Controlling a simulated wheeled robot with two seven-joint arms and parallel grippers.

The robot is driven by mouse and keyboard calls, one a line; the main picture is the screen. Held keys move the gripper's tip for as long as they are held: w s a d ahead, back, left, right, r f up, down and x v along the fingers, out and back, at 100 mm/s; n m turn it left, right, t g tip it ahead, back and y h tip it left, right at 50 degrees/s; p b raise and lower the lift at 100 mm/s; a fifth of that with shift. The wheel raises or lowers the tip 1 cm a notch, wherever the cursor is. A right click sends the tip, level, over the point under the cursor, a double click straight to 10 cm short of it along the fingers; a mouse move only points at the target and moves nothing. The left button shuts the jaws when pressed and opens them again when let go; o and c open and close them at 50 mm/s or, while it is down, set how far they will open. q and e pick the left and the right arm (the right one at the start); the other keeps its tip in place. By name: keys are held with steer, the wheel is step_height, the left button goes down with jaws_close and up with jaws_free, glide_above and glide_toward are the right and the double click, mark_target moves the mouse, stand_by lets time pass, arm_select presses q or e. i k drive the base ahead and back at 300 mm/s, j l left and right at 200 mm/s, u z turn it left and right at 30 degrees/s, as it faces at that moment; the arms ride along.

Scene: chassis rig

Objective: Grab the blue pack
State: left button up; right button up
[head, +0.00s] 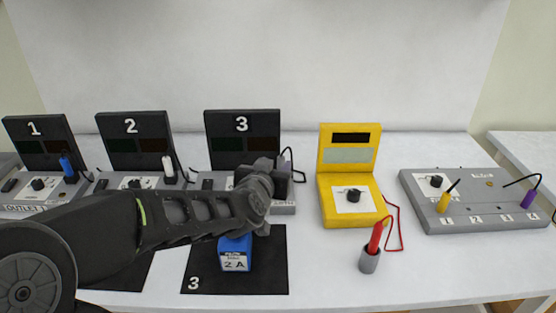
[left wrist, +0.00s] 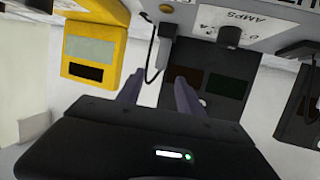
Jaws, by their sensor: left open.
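The blue pack (head: 235,254) stands on the black mat marked 3 (head: 265,275) in the head view. Its label reads 2 A, and its upper part is partly hidden behind my left arm. My left gripper (head: 264,190) is just above and behind the pack, in front of station 3. In the left wrist view my left gripper (left wrist: 158,93) shows its two fingers apart with nothing between them. The pack is not visible in that view. My right gripper is not in view.
Black-panelled stations 1 (head: 38,145), 2 (head: 135,145) and 3 (head: 243,145) stand along the back. A yellow meter (head: 345,205) with a red probe (head: 375,238) stands right of the mat. A grey box (head: 475,210) is farther right. White table is clear between mat and probe.

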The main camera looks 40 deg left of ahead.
mark_target(235, 255)
steer(key=k+l, duration=0.8)
steer(key=l, duration=0.15)
